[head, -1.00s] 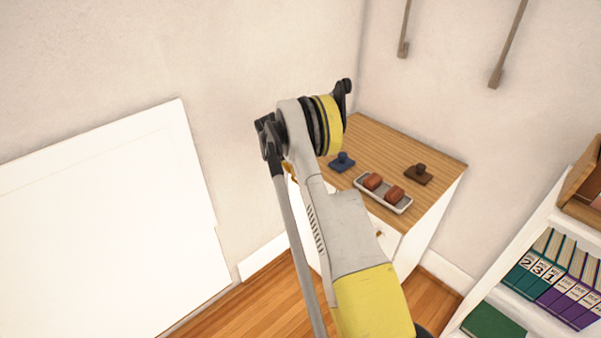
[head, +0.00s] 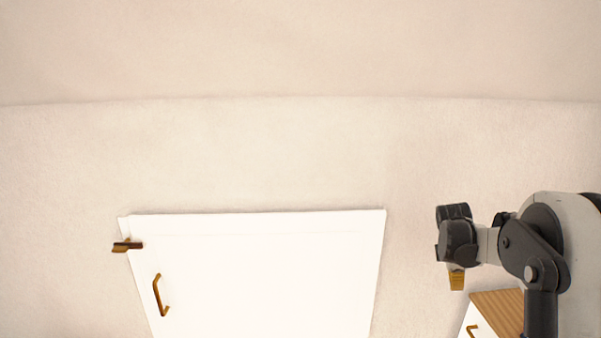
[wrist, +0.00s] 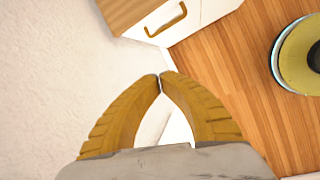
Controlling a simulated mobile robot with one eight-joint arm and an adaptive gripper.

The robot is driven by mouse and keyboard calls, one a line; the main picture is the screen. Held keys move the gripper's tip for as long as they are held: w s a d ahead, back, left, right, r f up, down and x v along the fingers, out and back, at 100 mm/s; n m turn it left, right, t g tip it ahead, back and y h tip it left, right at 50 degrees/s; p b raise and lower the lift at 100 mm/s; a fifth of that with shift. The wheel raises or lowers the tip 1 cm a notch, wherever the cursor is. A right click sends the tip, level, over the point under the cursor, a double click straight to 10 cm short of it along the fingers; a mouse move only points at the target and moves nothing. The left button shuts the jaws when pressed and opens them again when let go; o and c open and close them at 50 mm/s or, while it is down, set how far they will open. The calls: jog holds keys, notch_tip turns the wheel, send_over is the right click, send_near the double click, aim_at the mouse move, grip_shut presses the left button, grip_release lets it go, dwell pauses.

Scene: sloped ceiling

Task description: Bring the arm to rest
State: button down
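My gripper (head: 457,279) shows at the right of the head view, pointing down at the end of my arm, beside the pale wall. In the wrist view its two ridged yellow fingers (wrist: 160,77) meet at the tips with nothing held between them. They are above the floor, near the wall.
A white cabinet with a wooden top (head: 498,311) stands low at the right; its brass handle (wrist: 166,20) shows in the wrist view. A white door panel (head: 270,270) with a brass handle (head: 160,295) is in the wall. Wooden floor (wrist: 240,70) lies below.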

jog(key=s+a+r+m+t+y, duration=0.25)
jog(key=s+a+r+m, duration=0.45)
jog(key=s+a+r, duration=0.7)
jog(key=s+a+f+m+t+y, duration=0.1)
jog(key=s+a+f+m+t, duration=0.1)
jog(key=s+a+m, duration=0.5)
jog(key=s+a+f, duration=0.1)
jog(key=s+a, duration=0.4)
jog(key=s, duration=0.4)
jog(key=shift+s+m, duration=0.2)
jog(key=shift+m, duration=0.1)
jog(key=shift+t, duration=0.25)
